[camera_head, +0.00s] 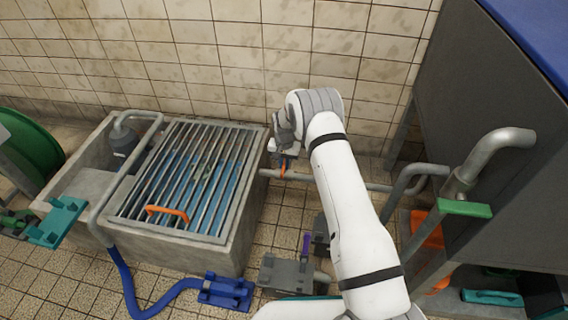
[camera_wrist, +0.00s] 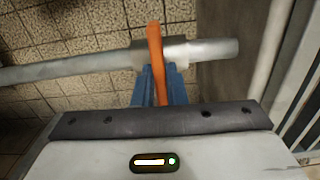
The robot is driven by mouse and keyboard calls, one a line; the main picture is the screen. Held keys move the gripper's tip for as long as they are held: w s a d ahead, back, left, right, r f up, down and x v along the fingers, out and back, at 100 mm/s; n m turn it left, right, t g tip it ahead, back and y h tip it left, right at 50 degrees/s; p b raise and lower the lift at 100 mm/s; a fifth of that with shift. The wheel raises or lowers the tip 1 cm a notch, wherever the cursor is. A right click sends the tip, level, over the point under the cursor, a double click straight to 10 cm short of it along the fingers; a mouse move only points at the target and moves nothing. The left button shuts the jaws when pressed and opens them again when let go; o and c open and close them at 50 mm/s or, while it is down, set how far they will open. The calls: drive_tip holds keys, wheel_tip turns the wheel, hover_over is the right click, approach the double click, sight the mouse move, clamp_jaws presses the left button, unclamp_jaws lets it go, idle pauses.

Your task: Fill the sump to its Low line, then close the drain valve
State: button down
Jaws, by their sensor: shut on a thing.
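The sump (camera_head: 236,228) is a concrete basin under a barred grate, with blue water visible between the bars. I cannot make out a Low line or the exact level. The drain valve (camera_wrist: 190,50) sits on a grey pipe coming from the sump's right side. Its orange lever (camera_wrist: 155,45) lies across the pipe in the wrist view. My gripper (camera_wrist: 157,82) has its blue fingers on either side of the lever, shut on it. In the head view the lever (camera_head: 283,165) shows just below my wrist, and the fingers are mostly hidden.
An orange handle (camera_head: 167,213) stands on the grate. A blue hose (camera_head: 150,306) runs along the floor to a blue fitting (camera_head: 226,291). A grey tank (camera_head: 490,120) with a bent pipe (camera_head: 492,146) stands right. A tiled wall (camera_head: 200,60) is close behind.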

sight(284, 164)
drive_tip(key=shift+a, duration=0.15)
drive_tip(key=c, duration=1.5)
unclamp_jaws()
drive_tip(key=shift+r, duration=0.1)
wheel_tip(284, 164, up, 8)
drive_tip(key=p, duration=0.3)
drive_tip(key=shift+f, duration=0.2)
drive_tip(key=shift+s+f, duration=0.1)
